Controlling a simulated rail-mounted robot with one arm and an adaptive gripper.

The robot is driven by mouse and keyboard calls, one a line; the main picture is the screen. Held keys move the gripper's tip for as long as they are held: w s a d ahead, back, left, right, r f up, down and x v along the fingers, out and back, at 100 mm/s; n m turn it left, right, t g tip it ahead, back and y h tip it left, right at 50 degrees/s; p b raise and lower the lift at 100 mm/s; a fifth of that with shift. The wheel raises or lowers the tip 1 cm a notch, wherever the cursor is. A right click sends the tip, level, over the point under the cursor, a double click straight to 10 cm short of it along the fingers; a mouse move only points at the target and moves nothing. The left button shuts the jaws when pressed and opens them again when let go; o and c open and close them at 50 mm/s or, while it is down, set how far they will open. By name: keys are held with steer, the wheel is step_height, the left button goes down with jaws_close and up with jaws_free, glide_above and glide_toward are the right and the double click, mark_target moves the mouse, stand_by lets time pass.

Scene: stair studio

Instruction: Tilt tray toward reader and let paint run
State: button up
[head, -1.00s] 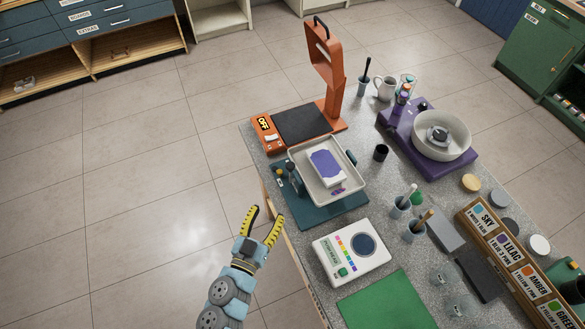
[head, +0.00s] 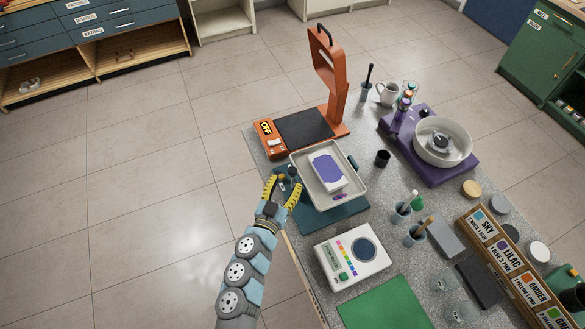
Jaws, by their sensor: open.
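The shallow white tray (head: 351,193) rests on a dark teal base (head: 325,222) on the table. A white block with purple paint on top (head: 326,170) lies in the tray, and a small purple paint patch (head: 339,196) shows on the tray floor below it. A dark handle or knob (head: 352,161) is at the tray's right side. Dark knobs also show at its left side, partly hidden by my fingers. My gripper (head: 283,187), with yellow and black fingers, is open at the tray's left side. I cannot tell whether it touches the knobs.
An orange stand (head: 331,85) with a dark plate is behind the tray. A purple machine with a white bowl (head: 442,141) is at the right. A white reader with colour swatches (head: 350,255) stands in front. Cups with brushes (head: 401,213) are to the right. Open floor lies left.

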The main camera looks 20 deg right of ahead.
mark_target(291, 174)
steer(key=shift+x, duration=2.7)
steer(key=shift+c, duration=0.3)
